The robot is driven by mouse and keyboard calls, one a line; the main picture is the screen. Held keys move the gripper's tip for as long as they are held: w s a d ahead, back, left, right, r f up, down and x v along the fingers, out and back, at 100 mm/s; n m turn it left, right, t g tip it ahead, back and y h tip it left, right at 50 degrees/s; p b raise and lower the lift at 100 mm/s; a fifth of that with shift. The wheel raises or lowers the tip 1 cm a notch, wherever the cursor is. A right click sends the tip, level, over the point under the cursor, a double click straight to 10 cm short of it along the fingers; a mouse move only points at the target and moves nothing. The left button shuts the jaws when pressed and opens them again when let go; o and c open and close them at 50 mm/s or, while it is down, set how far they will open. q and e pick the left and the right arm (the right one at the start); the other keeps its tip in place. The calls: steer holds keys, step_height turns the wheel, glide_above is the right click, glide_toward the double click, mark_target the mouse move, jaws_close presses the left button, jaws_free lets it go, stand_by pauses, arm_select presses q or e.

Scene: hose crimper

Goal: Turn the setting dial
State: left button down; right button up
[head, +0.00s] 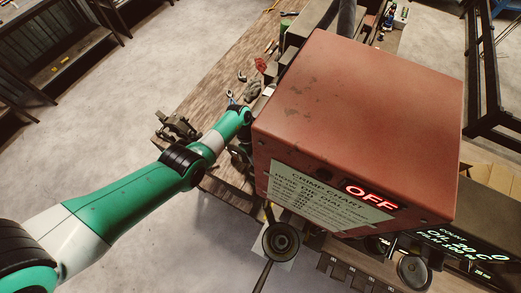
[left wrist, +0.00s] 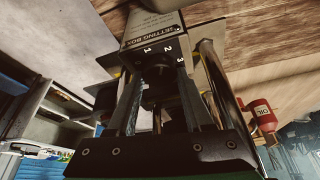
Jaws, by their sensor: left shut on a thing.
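The setting box (left wrist: 150,33) shows in the left wrist view, a grey box with a "SETTING BOX" label and the numbers 1, 2 and 3. The dark setting dial (left wrist: 157,72) is below the numbers. My left gripper (left wrist: 160,82) has its two fingers on either side of the dial and is shut on it. Which number the dial points to is too dark to tell. In the head view the red crimper housing (head: 365,120) hides the dial and most of the left gripper. My right gripper is not in view.
The crimper has a crimp chart (head: 325,196), a lit "OFF" display (head: 371,196) and a handle wheel (head: 281,241) in front. Tools and a small vise (head: 177,127) lie on the wooden bench (head: 215,97). A red oil bottle (left wrist: 262,115) stands right in the wrist view.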

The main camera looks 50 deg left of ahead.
arm_select(q)
steer(key=shift+c, duration=1.5)
jaws_free()
steer(key=p+v, duration=0.3)
steer(key=v, duration=0.8)
steer(key=shift+r+p, duration=0.3)
steer(key=shift+p, duration=0.1)
steer(key=shift+a, duration=0.15)
